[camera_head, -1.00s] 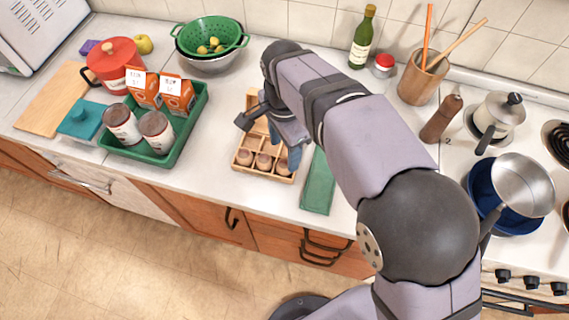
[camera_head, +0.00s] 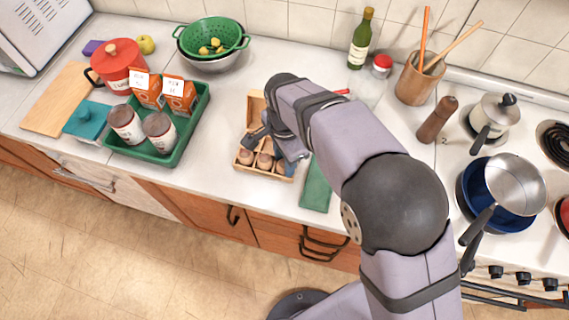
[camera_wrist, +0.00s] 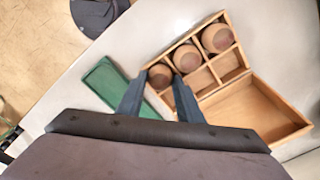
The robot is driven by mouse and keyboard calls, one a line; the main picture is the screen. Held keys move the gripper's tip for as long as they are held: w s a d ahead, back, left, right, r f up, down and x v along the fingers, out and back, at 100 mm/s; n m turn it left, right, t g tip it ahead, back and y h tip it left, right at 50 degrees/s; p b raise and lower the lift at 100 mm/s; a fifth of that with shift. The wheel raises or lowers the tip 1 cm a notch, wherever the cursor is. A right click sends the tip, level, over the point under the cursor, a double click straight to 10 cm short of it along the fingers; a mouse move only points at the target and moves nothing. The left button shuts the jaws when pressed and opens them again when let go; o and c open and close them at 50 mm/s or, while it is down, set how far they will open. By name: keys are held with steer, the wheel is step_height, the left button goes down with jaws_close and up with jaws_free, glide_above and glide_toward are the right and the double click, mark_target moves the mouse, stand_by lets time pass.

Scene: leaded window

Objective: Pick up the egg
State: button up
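An open wooden egg box (camera_head: 243,169) stands on the counter, and it also shows in the wrist view (camera_wrist: 232,96). Three brown eggs sit in a row of its compartments: the nearest to my fingers (camera_wrist: 160,76), a middle one (camera_wrist: 187,58) and a far one (camera_wrist: 217,38). The row also shows in the head view (camera_head: 264,161). My gripper (camera_wrist: 160,84) is open, its two dark fingers apart with the end egg showing between their tips. I cannot tell whether they touch it. In the head view my arm and wrist hide part of the box.
A green flat item (camera_head: 316,184) lies right of the box. A green tray (camera_head: 150,155) with cans and cartons stands to the left. A bottle (camera_head: 360,40), a red-lidded jar (camera_head: 381,68) and a utensil holder (camera_head: 417,82) stand behind. Some counter left of the box is clear.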

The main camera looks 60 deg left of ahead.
steer(key=shift+r, duration=0.15)
step_height(320, 180, up, 10)
steer(key=b, duration=0.3)
steer(key=w+d+r+p, duration=0.35)
steer(key=w+d, duration=0.45)
steer(key=w, duration=0.3)
steer(key=w+d+r+p, duration=0.3)
steer(key=w+d+r, duration=0.1)
steer(key=w+d, duration=0.5)
steer(key=w+d+p, duration=0.4)
steer(key=w+d, duration=0.3)
steer(key=w, duration=0.4)
steer(key=w+d+p, duration=0.5)
steer(key=w+d, duration=0.3)
steer(key=w, duration=0.4)
steer(key=shift+d+f, duration=0.2)
steer(key=shift+f, duration=0.1)
step_height(320, 180, down, 11)
steer(key=b, duration=0.6)
steer(key=shift+f, duration=0.15)
stand_by(1.5)
